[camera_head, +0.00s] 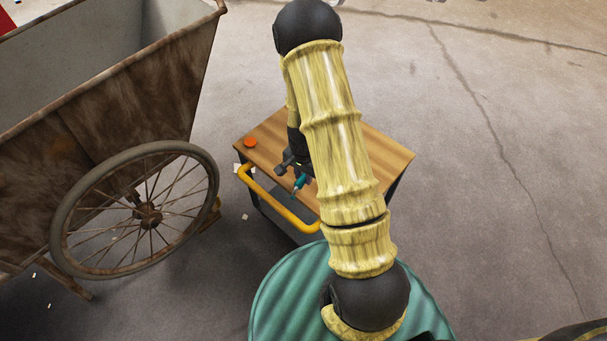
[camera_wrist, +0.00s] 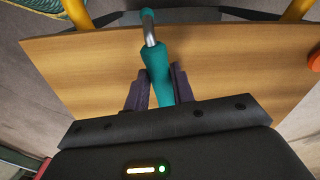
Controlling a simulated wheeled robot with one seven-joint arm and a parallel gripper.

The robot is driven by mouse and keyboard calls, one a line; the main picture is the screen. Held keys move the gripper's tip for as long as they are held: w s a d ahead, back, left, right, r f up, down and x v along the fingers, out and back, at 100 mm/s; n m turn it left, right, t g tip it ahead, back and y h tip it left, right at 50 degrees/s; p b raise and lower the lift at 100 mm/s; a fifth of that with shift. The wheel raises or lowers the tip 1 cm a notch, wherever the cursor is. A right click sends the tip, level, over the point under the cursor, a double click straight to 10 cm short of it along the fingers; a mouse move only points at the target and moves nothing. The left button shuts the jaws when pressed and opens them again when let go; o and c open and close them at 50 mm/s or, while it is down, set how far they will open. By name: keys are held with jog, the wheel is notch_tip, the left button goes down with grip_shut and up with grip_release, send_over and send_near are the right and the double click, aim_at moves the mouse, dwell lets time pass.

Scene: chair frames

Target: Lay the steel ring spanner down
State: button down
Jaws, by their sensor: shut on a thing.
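My gripper (camera_wrist: 155,84) is shut on the teal grip, one dark finger on each side. The steel end points away from my gripper, past the edge of the wooden cart top (camera_wrist: 230,65). The cart top also shows in the head view (camera_head: 381,153), partly hidden by my arm. I cannot tell whether the spanner touches the wood.
An orange disc (camera_head: 250,142) lies at the cart top's left corner. A yellow handle (camera_head: 277,204) runs along the cart's near side. A rusty wheelbarrow-like cart (camera_head: 110,95) with a spoked wheel (camera_head: 150,215) stands left. A green ribbed round surface (camera_head: 280,300) is in front.

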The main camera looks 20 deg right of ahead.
jog(key=shift+f, duration=0.3)
dwell(0.4)
jog(key=c, duration=0.8)
grip_release()
jog(key=shift+o, duration=0.2)
jog(key=shift+r+p, duration=1.25)
jog(key=shift+r, duration=0.3)
jog(key=shift+r+p, duration=2.6)
jog(key=shift+r, duration=0.35)
